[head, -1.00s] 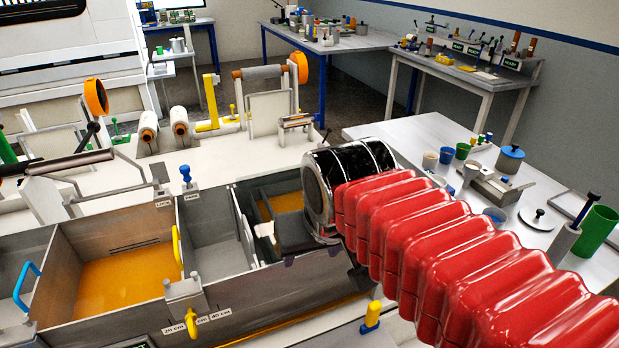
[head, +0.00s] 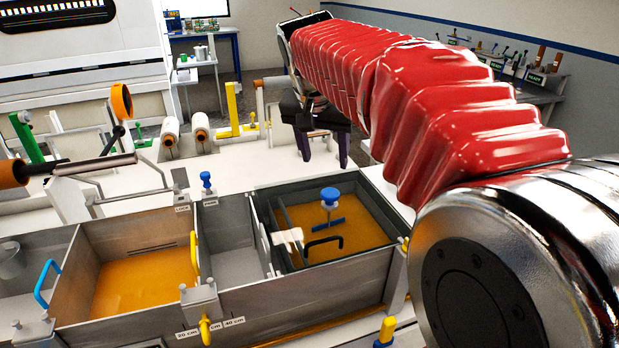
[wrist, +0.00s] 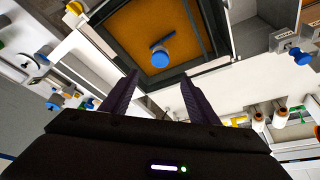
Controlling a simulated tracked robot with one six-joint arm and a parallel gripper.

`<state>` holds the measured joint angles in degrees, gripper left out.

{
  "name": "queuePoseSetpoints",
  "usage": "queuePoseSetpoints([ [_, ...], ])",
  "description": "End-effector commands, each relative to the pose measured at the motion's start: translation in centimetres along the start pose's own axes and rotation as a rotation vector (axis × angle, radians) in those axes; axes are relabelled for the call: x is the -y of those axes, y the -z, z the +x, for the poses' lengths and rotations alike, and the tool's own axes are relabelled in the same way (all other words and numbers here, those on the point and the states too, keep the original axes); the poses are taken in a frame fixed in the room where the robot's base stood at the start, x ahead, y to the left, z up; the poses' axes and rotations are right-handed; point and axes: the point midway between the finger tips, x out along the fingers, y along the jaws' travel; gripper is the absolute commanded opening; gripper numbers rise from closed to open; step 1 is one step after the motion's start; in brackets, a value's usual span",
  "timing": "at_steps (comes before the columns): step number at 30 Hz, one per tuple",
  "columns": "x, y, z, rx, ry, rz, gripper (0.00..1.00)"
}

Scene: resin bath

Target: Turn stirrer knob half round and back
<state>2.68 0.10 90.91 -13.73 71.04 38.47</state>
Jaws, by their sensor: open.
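The stirrer knob (head: 330,195) is a blue round cap on a short shaft, with a flat blue paddle below it. It stands upright over orange resin in the right compartment of the metal bath (head: 352,287). In the wrist view the knob (wrist: 160,59) shows ahead of the fingers, near the middle top. My gripper (head: 322,163) hangs above and behind the bath's far rim, fingers pointing down. It is open and empty, apart from the knob. In the wrist view its two dark fingers (wrist: 158,92) are spread apart.
A black handle (head: 323,243) stands in the same compartment, in front of the knob. A yellow handle (head: 194,254) and a small blue knob (head: 206,180) are to the left. White rollers (head: 200,128) stand behind on the bench. The air between gripper and knob looks clear.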

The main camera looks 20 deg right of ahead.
Motion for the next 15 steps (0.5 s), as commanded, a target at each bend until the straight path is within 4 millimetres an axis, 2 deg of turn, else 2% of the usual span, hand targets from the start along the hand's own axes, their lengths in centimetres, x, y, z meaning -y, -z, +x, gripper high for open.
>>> queuePoseSetpoints([
  [15,0.08,0.19,0.52,0.000,-0.003,0.005,0.55],
])
